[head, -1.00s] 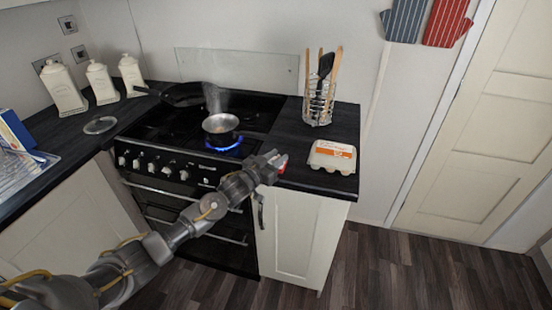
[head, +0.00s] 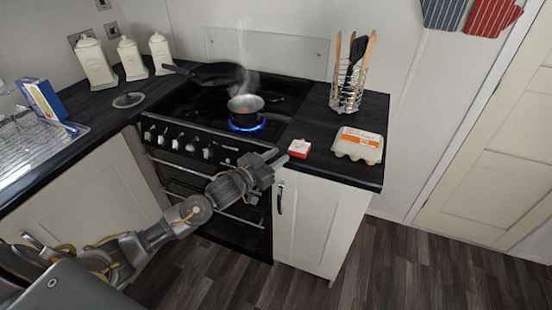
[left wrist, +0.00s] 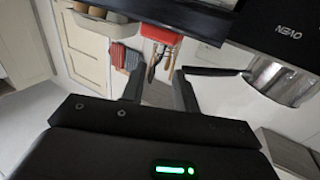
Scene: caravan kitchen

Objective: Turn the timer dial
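The timer is a small red block with a white face (head: 299,148). It stands near the front edge of the dark worktop, right of the cooker. Its red side also shows in the left wrist view (left wrist: 161,35), past the fingertips. Marks on its dial are too small to read. My left gripper (head: 277,161) is just in front of the worktop edge, left of and slightly below the timer, apart from it. In the left wrist view its two fingers (left wrist: 160,88) stand apart with nothing between them. My right gripper is not in view.
A pan (head: 245,108) steams over a lit blue flame on the cooker (head: 190,115). An egg carton (head: 358,145) and a utensil holder (head: 347,95) stand right of the timer. A cupboard handle (head: 280,199) sticks out below. Floor at the right is clear.

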